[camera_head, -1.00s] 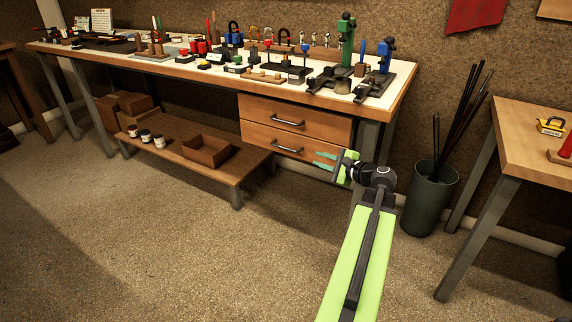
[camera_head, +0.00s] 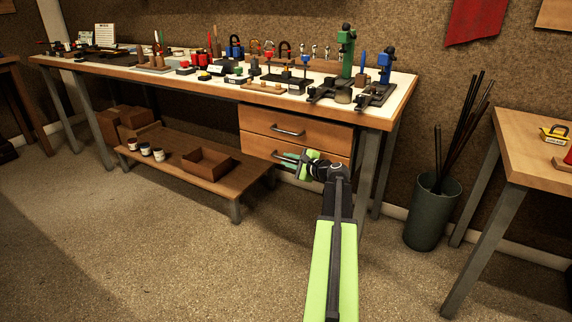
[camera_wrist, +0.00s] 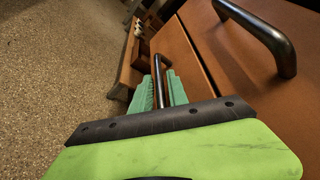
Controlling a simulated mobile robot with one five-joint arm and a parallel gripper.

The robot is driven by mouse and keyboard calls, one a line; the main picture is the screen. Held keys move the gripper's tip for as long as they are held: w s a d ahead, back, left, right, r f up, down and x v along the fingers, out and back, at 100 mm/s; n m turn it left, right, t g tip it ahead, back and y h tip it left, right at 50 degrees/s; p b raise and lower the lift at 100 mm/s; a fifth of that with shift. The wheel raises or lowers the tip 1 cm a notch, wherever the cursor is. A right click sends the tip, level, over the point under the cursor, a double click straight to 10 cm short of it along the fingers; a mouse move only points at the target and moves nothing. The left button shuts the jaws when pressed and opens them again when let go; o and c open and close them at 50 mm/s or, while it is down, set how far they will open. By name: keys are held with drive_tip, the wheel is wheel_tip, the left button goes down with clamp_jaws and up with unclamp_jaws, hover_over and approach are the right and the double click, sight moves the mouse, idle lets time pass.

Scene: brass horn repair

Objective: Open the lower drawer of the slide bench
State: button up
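The slide bench (camera_head: 398,107) has two wooden drawers under its right half. The lower drawer (camera_head: 255,143) looks shut, and my gripper covers part of its front. Its dark bar handle (camera_wrist: 159,72) shows between my two green fingers in the wrist view. My gripper (camera_head: 290,159) is open at this handle, with one finger on each side of the bar. I cannot tell whether either finger touches it. The upper drawer (camera_head: 325,132) is also shut, and its handle (camera_wrist: 270,40) is large at the upper right of the wrist view.
A low wooden shelf (camera_head: 175,168) with jars and an open box lies left of the drawers. Tools and small parts crowd the bench top. A bin of rods (camera_head: 432,215) and another table (camera_head: 535,150) stand to the right. The floor in front is clear.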

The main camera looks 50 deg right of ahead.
drive_tip(key=shift+w, duration=0.15)
clamp_jaws()
idle(1.3)
